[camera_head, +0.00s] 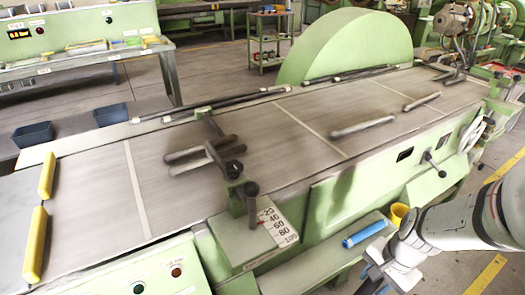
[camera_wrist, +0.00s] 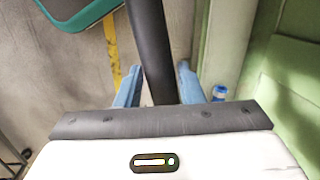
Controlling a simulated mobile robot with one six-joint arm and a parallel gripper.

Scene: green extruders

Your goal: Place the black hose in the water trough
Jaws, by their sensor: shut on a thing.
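In the wrist view, a thick black hose (camera_wrist: 150,40) stands between the two light-blue fingers of my gripper (camera_wrist: 158,72). My gripper is shut on it. The hose runs up out of the top of the picture, so its far end is hidden. In the head view, my gripper (camera_head: 374,276) is low at the bottom right, beside the green machine's front; the held hose is not clear there. I cannot surely make out the water trough. A teal-rimmed container with a dark inside (camera_wrist: 75,12) shows at the wrist view's top left.
The long machine bed (camera_head: 290,145) carries loose metal bars and dark rods along its back edge. A blue cylinder (camera_head: 364,234) and a yellow cup (camera_head: 398,213) sit on the green side ledge near my gripper. A bench with a display (camera_head: 85,50) stands at the back left.

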